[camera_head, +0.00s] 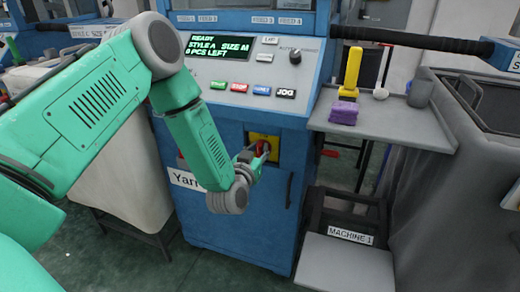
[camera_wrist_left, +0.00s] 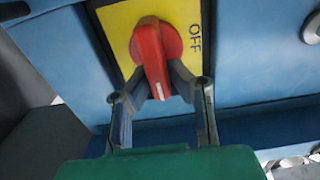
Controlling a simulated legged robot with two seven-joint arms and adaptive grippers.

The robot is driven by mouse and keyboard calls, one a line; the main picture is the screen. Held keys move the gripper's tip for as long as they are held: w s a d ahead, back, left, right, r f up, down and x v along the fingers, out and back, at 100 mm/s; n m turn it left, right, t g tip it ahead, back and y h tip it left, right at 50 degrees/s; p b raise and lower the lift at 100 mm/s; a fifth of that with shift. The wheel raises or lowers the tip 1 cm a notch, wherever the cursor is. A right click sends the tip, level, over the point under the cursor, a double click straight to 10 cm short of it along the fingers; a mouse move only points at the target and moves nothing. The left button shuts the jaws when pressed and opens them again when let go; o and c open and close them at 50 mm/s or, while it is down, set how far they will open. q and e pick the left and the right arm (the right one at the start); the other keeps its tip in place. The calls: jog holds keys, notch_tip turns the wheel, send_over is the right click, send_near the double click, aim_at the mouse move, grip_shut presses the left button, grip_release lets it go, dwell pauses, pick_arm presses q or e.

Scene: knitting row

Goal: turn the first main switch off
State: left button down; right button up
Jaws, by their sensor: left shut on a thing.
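The main switch is a red rotary knob (camera_wrist_left: 152,55) on a yellow plate (camera_wrist_left: 190,17), set in the front of the blue machine. In the left wrist view, the word OFF shows on the plate right of the knob. The knob's white mark points down toward my gripper. My left gripper (camera_wrist_left: 165,82) is shut on the knob, one finger on each side. In the head view, the knob (camera_head: 263,147) and yellow plate (camera_head: 272,141) are partly behind my left gripper (camera_head: 256,153). My right gripper is not in view.
Above the switch, the machine's display (camera_head: 217,47) reads READY, with several colored buttons below it. A grey shelf (camera_head: 400,122) to the right carries a purple block (camera_head: 343,112) and a yellow item (camera_head: 351,70). A step labelled MACHINE 1 (camera_head: 345,268) stands on the floor at lower right.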

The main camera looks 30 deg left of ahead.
pick_arm(q)
jog(key=shift+a+n, duration=0.35)
jog(key=shift+n, duration=1.45)
jog(key=n+b, duration=0.1)
jog(key=n, duration=0.3)
jog(key=a+f+n+b, duration=0.1)
jog(key=n, duration=0.4)
jog(key=f+n+b, duration=0.1)
jog(key=n+b, duration=0.1)
jog(key=n, duration=0.3)
jog(key=shift+s+a, duration=0.2)
jog(key=shift+n, duration=0.3)
